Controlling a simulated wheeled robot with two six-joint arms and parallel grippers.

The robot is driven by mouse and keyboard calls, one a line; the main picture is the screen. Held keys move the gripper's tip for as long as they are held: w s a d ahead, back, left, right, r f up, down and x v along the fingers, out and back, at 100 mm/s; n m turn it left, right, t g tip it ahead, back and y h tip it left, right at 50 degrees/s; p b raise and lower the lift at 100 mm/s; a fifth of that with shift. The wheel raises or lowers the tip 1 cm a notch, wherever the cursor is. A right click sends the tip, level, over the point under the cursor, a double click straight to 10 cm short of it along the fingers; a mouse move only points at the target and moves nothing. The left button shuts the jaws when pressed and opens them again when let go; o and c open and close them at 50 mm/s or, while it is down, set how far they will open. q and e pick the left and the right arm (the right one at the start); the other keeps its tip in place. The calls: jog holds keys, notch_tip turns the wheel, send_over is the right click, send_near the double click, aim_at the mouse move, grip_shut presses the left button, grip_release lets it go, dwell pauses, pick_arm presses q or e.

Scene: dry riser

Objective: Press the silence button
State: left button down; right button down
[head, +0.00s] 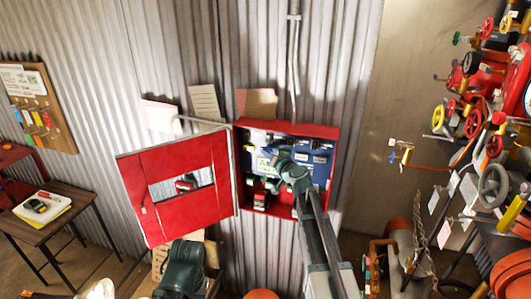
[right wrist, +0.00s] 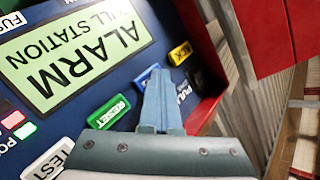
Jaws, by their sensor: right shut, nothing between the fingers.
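The alarm panel (head: 262,155) is a blue face inside an open red wall box. In the right wrist view the blue panel (right wrist: 90,95) appears upside down, with a pale ALARM sign (right wrist: 75,50), a green RESET button (right wrist: 108,117), a white TEST button (right wrist: 48,162) and a yellow ACK button (right wrist: 180,53). A blue button (right wrist: 146,74) is partly hidden behind my right gripper (right wrist: 157,75); I cannot read its label. The right gripper is shut and empty, its tips over or very near this button; contact is unclear. In the head view my right wrist covers part of the panel.
The red box door (head: 165,215), with a window, stands open to the left. The red box (head: 325,132) has side walls around the panel. Valves and handwheels (head: 494,185) crowd the right side. A small table (head: 22,222) stands at the left.

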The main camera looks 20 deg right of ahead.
jog(key=shift+s, duration=0.1)
jog(key=shift+s+a, duration=0.5)
jog(key=shift+s, duration=0.15)
jog(key=shift+s, duration=0.1)
jog(key=s+a, duration=0.1)
jog(key=s, duration=0.1)
jog(key=s+a, duration=0.1)
jog(key=s, duration=0.1)
jog(key=shift+a, duration=0.4)
dwell(0.5)
